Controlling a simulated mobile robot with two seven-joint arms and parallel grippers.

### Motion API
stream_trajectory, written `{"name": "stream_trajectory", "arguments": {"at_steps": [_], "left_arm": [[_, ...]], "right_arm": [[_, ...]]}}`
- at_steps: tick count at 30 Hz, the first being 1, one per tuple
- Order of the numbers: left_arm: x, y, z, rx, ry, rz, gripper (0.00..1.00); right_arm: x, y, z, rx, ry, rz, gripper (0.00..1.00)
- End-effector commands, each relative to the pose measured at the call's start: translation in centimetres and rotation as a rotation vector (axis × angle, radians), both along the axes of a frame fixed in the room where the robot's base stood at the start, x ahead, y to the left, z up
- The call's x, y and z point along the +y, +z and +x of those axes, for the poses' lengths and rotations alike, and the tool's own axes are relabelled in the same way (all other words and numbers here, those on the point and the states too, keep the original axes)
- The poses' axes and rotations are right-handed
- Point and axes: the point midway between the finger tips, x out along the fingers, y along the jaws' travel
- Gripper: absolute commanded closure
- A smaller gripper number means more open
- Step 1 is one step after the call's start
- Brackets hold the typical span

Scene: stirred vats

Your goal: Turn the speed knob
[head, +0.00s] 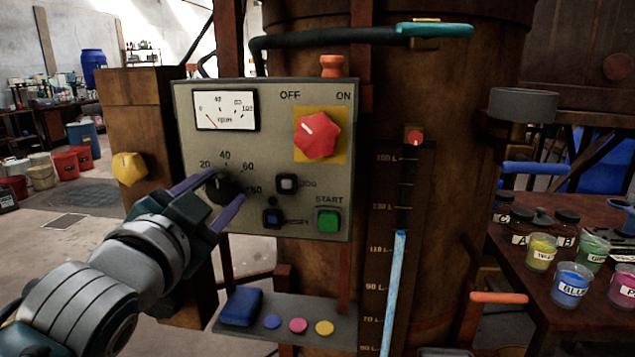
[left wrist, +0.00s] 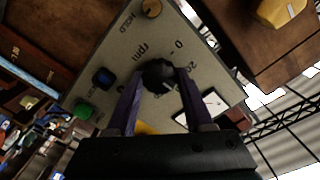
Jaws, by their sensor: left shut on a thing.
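The speed knob (head: 222,188) is a dark round knob at the lower left of the grey control panel (head: 265,95), ringed by numbers from 20 to 80. My left gripper (head: 227,187) is shut on the knob, a purple finger on each side. In the left wrist view the black knob (left wrist: 158,74) sits between the two fingertips (left wrist: 160,86). Where the knob points is too dark to tell. The rpm meter (head: 225,109) at the panel's upper left has its needle near the low end. My right gripper is not in view.
A red switch (head: 318,135) on a yellow plate has its mark toward OFF. A green START button (head: 328,220) and small square buttons sit right of the knob. A shelf (head: 290,320) with a blue block and coloured discs is below. A table (head: 540,285) with labelled cups stands right.

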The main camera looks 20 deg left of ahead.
Motion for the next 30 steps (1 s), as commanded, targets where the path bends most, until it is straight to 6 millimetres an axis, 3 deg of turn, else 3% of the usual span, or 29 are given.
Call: {"name": "stream_trajectory", "arguments": {"at_steps": [20,21,28,30], "left_arm": [[-0.01,0.0,0.01,0.016,0.0,0.068,1.0],[-0.01,0.0,0.01,0.016,0.0,0.068,0.47],[-0.01,0.0,0.01,0.016,0.0,0.068,0.21],[-0.01,0.0,0.01,0.016,0.0,0.068,0.18]], "right_arm": [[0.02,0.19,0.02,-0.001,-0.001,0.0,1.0],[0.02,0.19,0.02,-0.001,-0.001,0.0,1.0],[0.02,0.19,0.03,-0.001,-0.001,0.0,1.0],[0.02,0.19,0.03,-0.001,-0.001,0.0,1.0]]}}
